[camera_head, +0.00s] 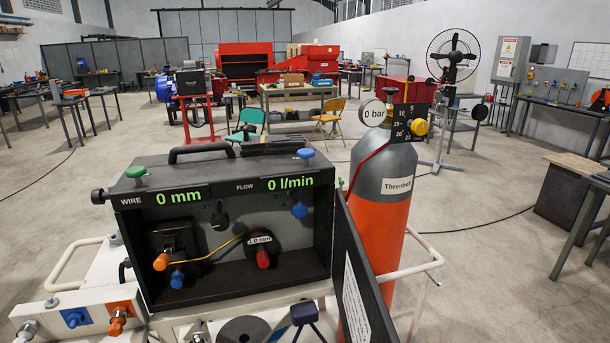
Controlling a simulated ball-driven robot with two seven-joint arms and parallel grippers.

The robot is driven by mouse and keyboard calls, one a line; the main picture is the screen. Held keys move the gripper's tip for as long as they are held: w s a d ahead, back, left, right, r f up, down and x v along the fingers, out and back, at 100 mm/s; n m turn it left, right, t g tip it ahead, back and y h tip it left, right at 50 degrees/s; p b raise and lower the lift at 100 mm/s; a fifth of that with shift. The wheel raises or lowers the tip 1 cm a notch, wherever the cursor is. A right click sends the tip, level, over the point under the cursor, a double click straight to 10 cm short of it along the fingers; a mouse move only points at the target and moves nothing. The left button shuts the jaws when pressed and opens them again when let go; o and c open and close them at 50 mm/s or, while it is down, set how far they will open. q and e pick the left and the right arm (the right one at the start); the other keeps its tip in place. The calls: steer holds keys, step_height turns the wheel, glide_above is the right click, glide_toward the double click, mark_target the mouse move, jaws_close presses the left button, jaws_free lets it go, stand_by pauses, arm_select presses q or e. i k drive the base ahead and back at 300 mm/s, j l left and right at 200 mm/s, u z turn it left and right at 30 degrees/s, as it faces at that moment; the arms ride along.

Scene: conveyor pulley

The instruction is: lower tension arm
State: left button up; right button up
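The wire feeder case (215,220) stands open on a white cart, with displays reading 0 mm and 0 l/min. Inside at left is a dark drive unit (178,240). An orange knob (161,262) and a blue knob (177,279) project from it. One of these may belong to the tension arm; I cannot tell which, nor whether the arm is raised. A yellow wire (212,252) runs from the drive unit to the spool (262,249), which has a red knob and a 1.0 mm label. Neither gripper is in view.
The open case door (362,275) stands at the right side. Behind it is an orange and grey gas cylinder (383,215) with a 0 bar gauge. A white cart rail (418,262) surrounds it. Cable sockets (95,315) sit at front left.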

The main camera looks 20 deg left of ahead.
mark_target(161, 263)
steer(key=j+u, duration=0.25)
steer(key=u, duration=0.2)
steer(key=j+u, duration=0.25)
steer(key=u, duration=0.15)
steer(key=j+u, duration=0.25)
steer(key=u, duration=0.2)
steer(key=i, duration=0.05)
